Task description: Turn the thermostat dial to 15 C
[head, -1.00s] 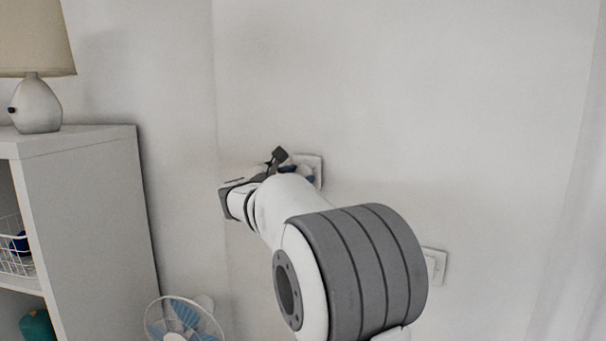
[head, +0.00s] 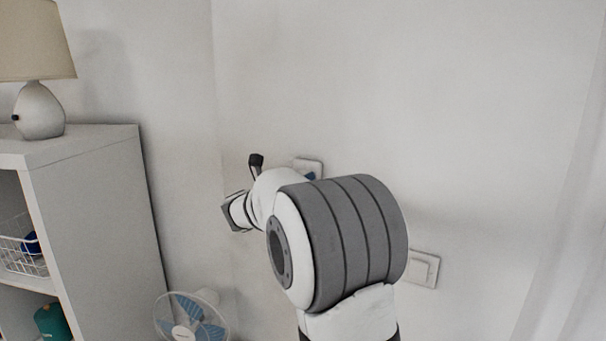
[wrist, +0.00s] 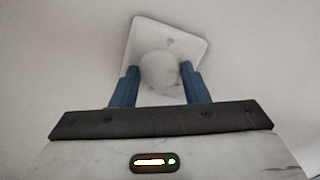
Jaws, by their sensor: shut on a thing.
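The thermostat is a pale square plate (wrist: 192,40) on the wall with a round white dial (wrist: 158,66) at its middle. In the wrist view the plate looks tilted. My gripper (wrist: 160,76) has its two blue fingers on either side of the dial and is shut on it. No scale or number on the dial can be read. In the head view only the upper part of the plate (head: 302,163) shows, with a bit of blue finger (head: 311,176). My arm hides the dial there.
A wall switch (head: 424,269) is to the lower right of the thermostat. A white shelf unit (head: 100,200) with a lamp (head: 40,110) on top stands at the left. A small fan (head: 190,315) is at the lower left. The wall above is bare.

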